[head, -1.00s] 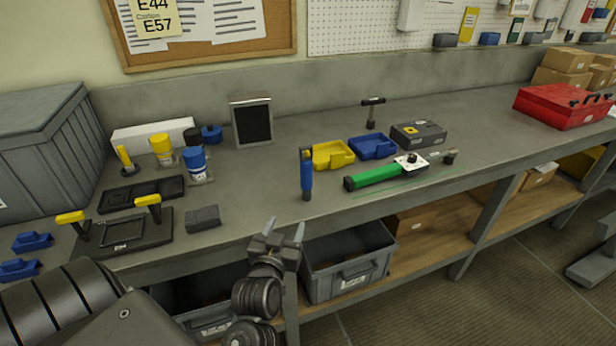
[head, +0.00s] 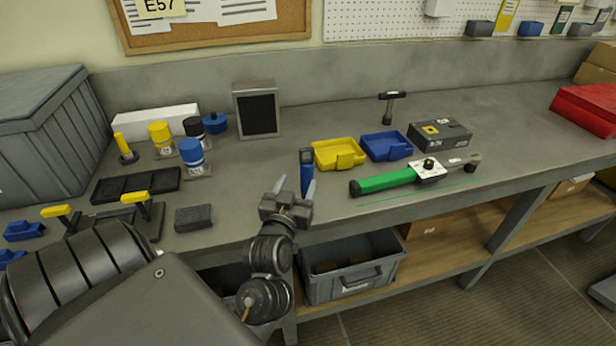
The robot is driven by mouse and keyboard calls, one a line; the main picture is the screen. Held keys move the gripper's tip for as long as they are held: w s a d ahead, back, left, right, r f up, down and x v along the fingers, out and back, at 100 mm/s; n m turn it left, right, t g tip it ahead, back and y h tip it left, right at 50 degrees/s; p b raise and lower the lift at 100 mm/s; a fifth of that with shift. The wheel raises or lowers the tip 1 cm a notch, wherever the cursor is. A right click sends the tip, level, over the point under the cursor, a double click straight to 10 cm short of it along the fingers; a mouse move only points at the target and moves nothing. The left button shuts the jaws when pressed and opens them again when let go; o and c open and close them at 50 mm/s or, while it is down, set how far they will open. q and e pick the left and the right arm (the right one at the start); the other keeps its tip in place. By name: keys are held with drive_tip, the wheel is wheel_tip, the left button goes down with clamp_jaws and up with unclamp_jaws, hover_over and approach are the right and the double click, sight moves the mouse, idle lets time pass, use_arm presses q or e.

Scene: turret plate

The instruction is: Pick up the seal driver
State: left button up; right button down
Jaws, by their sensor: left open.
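A slim blue upright tool with a dark top, which I take to be the seal driver (head: 306,168), stands near the front edge of the grey bench in the head view. My left gripper (head: 295,186) is open, with its fingers pointing away over the bench edge. In the picture its right finger overlaps the tool's lower part and its left finger is to the left of it. I cannot tell whether they touch. The tool's foot is partly hidden by the gripper. My right gripper is not in view.
Just behind the tool are a yellow bin (head: 338,153) and a blue bin (head: 386,146). A green-handled tool (head: 388,181) lies to the right. A dark block (head: 193,217) sits to the left. A grey crate (head: 352,268) is on the lower shelf.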

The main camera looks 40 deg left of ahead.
sight(305, 177)
use_arm(q)
drive_tip(key=x, duration=0.2)
drive_tip(key=shift+w+f, duration=0.15)
drive_tip(key=shift+w, duration=0.1)
drive_tip(key=shift+d, duration=0.1)
drive_tip(key=shift+w+r+p, duration=0.2)
drive_tip(key=shift+w+p, duration=0.1)
drive_tip(key=p+x, duration=0.1)
drive_tip(key=x, duration=0.3)
drive_tip(key=shift+d, duration=0.15)
drive_tip(key=shift+w+f, duration=0.1)
drive_tip(key=shift+w, duration=0.35)
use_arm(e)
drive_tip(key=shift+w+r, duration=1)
use_arm(q)
drive_tip(key=c, duration=1.2)
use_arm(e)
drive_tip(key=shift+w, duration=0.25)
